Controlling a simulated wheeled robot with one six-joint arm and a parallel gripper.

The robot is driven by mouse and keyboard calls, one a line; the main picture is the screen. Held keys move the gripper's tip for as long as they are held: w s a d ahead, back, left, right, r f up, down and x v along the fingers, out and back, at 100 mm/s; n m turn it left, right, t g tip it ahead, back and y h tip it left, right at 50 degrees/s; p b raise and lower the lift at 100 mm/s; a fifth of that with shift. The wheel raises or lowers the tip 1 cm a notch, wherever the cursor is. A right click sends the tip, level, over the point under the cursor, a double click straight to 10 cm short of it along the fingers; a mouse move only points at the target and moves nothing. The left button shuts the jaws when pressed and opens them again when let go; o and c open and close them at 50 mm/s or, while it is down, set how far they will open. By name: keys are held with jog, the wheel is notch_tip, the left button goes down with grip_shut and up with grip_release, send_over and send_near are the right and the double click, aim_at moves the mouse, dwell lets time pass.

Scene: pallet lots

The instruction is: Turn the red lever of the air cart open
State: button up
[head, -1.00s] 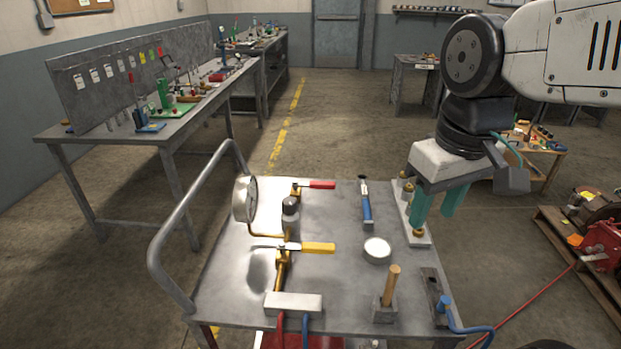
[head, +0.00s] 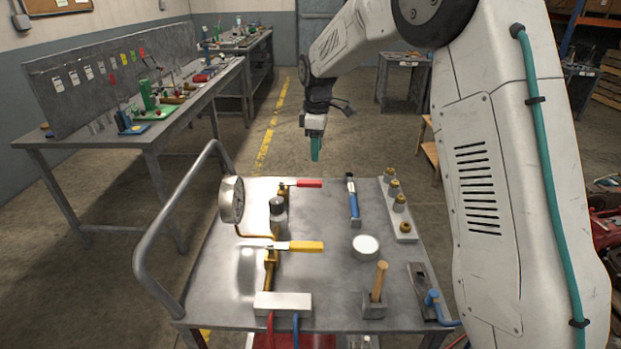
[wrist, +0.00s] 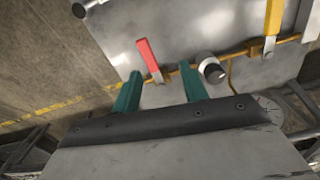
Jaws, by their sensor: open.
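The red lever (head: 308,183) is on a brass valve at the far side of the air cart (head: 330,217), and points right in the head view. In the wrist view the red lever (wrist: 148,58) shows beyond and between the fingertips, apart from them. My gripper (head: 315,149) is beyond the cart's far edge in the head view, above and near the red lever's end, with its teal fingers pointing down. In the wrist view my gripper (wrist: 160,88) is open with nothing between its fingers. A yellow lever (head: 305,247) sits on the nearer brass valve.
A round gauge (head: 232,199) and a black-capped cylinder (head: 278,214) stand near the red lever. A blue-handled tool (head: 353,203), a white round lid (head: 365,246) and a strip with brass fittings (head: 399,212) lie to the right. The cart's rail (head: 166,226) rises at left.

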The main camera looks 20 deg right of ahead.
jog(key=n, duration=0.1)
send_over(310, 182)
notch_tip(310, 182, down, 5)
jog(key=shift+d+r, duration=0.15)
jog(key=shift+r, duration=0.05)
jog(key=shift+w+f, duration=0.1)
jog(key=shift+f, duration=0.2)
notch_tip(310, 182, down, 7)
jog(key=shift+f, duration=0.2)
grip_shut()
